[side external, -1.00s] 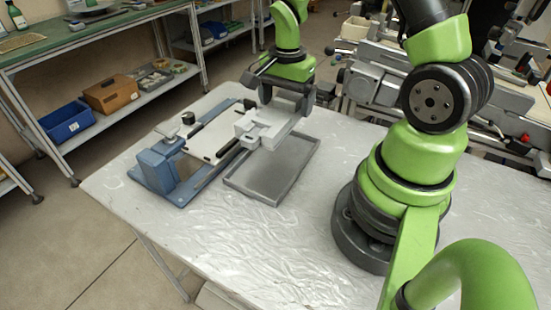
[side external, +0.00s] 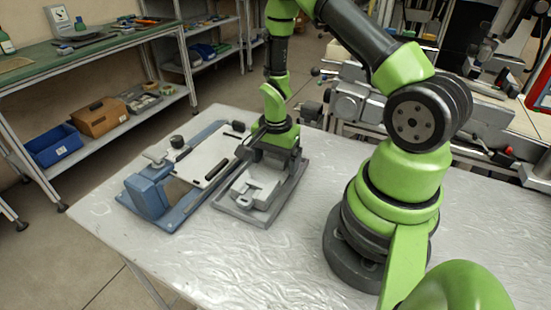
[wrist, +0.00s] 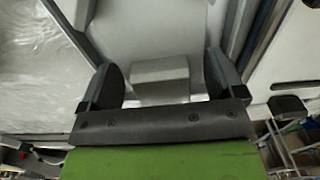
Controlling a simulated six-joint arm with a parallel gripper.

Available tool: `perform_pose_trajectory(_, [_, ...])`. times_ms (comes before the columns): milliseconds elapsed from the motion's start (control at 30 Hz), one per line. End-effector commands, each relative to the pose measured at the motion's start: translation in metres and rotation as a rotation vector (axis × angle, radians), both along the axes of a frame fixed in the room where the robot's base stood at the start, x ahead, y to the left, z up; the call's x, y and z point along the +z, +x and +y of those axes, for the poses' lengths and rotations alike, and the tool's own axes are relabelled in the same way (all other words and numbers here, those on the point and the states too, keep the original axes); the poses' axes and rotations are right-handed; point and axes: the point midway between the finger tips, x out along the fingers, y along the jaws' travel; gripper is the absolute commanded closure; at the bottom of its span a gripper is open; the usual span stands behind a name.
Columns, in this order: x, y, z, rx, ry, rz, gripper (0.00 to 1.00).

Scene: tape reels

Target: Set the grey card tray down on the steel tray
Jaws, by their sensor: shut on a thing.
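The grey card tray (side external: 258,190) is a pale grey, shallow piece low over the steel tray (side external: 241,215), within its outline in the side view. My gripper (side external: 272,158) points down and is shut on the card tray's raised block. In the wrist view the two dark fingers of my gripper (wrist: 162,80) stand on either side of that pale block, and the card tray's flat body (wrist: 150,30) extends beyond it. The steel tray is a darker grey rectangle with a raised rim. I cannot tell whether the card tray touches its floor. My gripper hides the far part of both trays.
A blue fixture (side external: 150,195) with a white plate and black handles stands close to the left of the steel tray. The silver tabletop (side external: 235,270) is clear in front. Shelves with a blue bin (side external: 54,146) and a brown box (side external: 99,117) stand behind left.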

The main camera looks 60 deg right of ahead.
Motion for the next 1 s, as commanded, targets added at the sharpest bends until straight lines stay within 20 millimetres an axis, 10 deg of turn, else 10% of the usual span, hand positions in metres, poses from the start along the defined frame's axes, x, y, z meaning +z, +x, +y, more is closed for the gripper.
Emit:
perform_pose_trajectory(133, [-0.003, 0.000, 0.000, 0.001, 0.000, 0.001, 0.40])
perform_pose_trajectory(167, [-0.003, 0.000, 0.000, 0.001, 0.000, 0.000, 0.07])
perform_pose_trajectory(200, [-0.003, 0.000, 0.000, 0.001, 0.000, 0.000, 0.00])
perform_pose_trajectory(567, [0.008, 0.001, 0.000, 0.000, -0.001, -0.003, 0.00])
perform_pose_trajectory(1000, [0.091, 0.001, 0.000, 0.000, -0.001, -0.006, 0.00])
